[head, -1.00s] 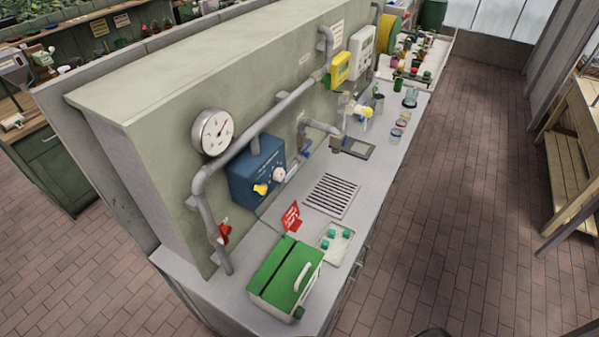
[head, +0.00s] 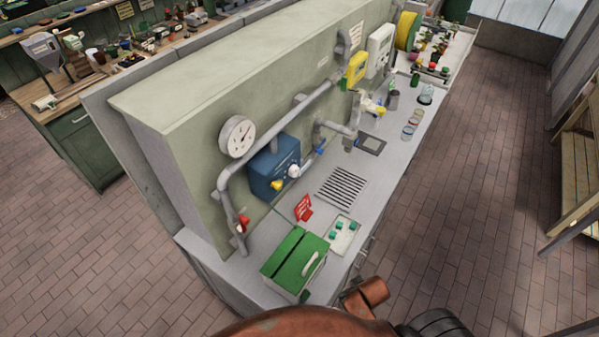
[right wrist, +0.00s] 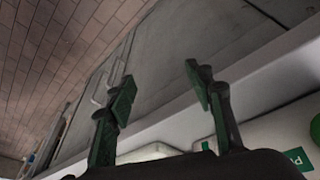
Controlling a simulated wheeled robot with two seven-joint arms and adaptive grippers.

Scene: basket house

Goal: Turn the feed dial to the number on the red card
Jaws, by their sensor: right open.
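My right gripper (right wrist: 160,92) is open and empty in the right wrist view, near the counter's front edge and drawer fronts. In the head view an orange-brown arm part of mine crosses the bottom. My left gripper is not in view.
On the counter are a green-lidded box (head: 294,262), a white tray (head: 347,225) with green pieces, a drain grate (head: 341,187) and several glass jars. A pipe with a red valve (head: 242,223) and a round gauge (head: 236,136) is on the wall.

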